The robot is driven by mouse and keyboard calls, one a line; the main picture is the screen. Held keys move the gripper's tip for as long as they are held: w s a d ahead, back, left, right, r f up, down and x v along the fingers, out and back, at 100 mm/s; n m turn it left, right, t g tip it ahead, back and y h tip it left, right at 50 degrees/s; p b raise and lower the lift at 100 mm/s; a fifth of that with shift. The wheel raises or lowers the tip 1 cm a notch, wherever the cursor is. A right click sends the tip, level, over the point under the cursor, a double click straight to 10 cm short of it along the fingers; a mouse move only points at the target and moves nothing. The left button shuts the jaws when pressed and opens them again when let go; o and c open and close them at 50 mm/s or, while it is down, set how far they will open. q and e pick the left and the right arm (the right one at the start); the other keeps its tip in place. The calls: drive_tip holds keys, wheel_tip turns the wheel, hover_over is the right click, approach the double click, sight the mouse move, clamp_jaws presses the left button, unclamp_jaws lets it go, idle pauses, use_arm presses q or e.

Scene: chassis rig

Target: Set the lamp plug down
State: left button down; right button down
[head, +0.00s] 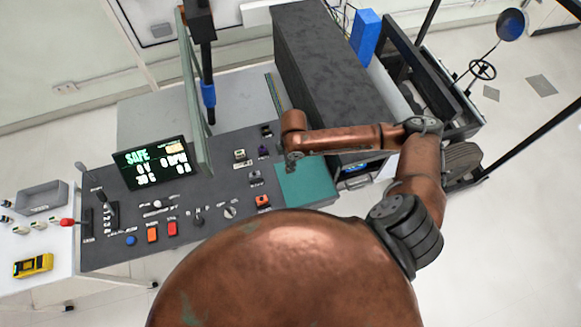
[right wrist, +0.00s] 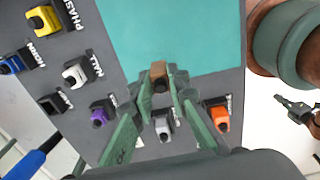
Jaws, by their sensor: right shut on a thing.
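My right gripper (head: 291,161) hangs over the panel beside the left edge of the teal pad (head: 312,183). In the right wrist view its green fingers (right wrist: 160,82) are shut on a small brown plug (right wrist: 158,70), which I take as the lamp plug. The plug shows against the lower edge of the teal pad (right wrist: 185,35). I cannot tell whether it touches the pad or hangs above it. In the head view the plug is hidden by the wrist. My left gripper is in neither view.
Near the pad are plugs in sockets: purple (right wrist: 102,113), grey (right wrist: 163,128), orange (right wrist: 220,117), white (right wrist: 75,75) and yellow (right wrist: 44,20). A lit display (head: 151,162) stands left on the panel. A dark box (head: 325,75) stands behind. Most of the pad is bare.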

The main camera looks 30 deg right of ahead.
drive_tip(key=shift+w+d+f, duration=0.2)
drive_tip(key=shift+w+f, duration=0.05)
drive_tip(key=shift+f, duration=0.15)
drive_tip(key=shift+w+f, duration=0.1)
drive_tip(key=shift+f, duration=1.55)
drive_tip(key=shift+f, duration=0.1)
drive_tip(key=c, duration=1.8)
unclamp_jaws()
drive_tip(key=shift+c, duration=0.2)
drive_tip(key=r, duration=1.2)
drive_tip(key=shift+s+d+r, duration=0.15)
drive_tip(key=shift+s+d, duration=0.05)
drive_tip(key=shift+d, duration=0.05)
